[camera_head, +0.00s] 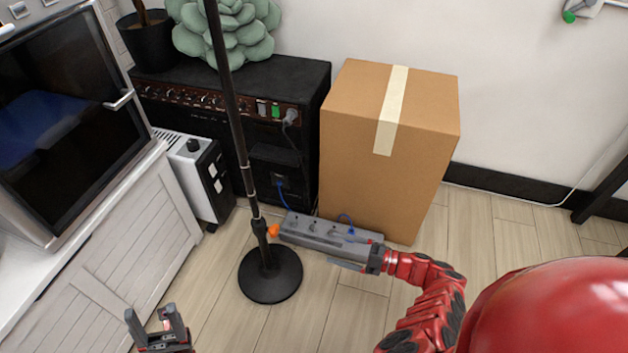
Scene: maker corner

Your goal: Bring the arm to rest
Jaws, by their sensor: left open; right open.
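My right arm (428,290) is red and reaches in from the lower right. Its gripper (345,254) is open and points left, low in front of the grey power strip (300,230). It overlaps the strip's right part in the picture, and I cannot tell whether they touch. My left gripper (157,326) is open at the bottom left edge with its fingers pointing up and nothing between them. Most of the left arm is out of view.
A black stand (270,275) rises from the floor left of the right gripper, with an orange piece (273,230) beside its pole. A taped cardboard box (420,150) and a black amplifier (300,80) stand behind. A white cabinet (110,250) is at left.

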